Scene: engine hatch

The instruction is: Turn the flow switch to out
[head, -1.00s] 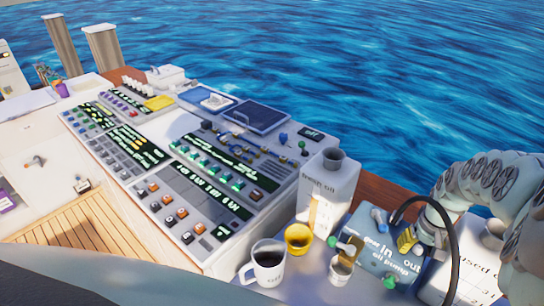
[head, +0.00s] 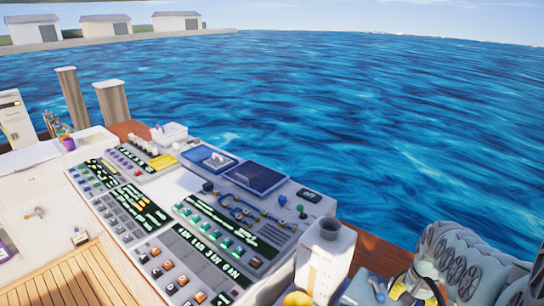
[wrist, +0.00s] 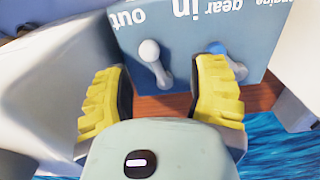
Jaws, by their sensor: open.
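The flow switch (wrist: 151,52), a pale grey lever with a rounded end, shows in the wrist view on the blue oil pump box (wrist: 190,38). The lettering appears upside down there, with "out" to the left of the lever and "in" to the right. Which end of the lever is its pivot is hard to tell. My gripper (wrist: 160,88) is open, its yellow fingers on either side of the lever, with no clear contact visible. In the head view my gripper (head: 411,284) is low at the right, and the pump is mostly cut off by the bottom edge.
A blue lever (wrist: 222,56) sits beside the right finger, near "gear". A white fresh oil container (head: 325,262) stands left of my gripper, with a yellow cup (head: 297,299) at the bottom edge. A control console (head: 190,215) fills the middle; water lies beyond.

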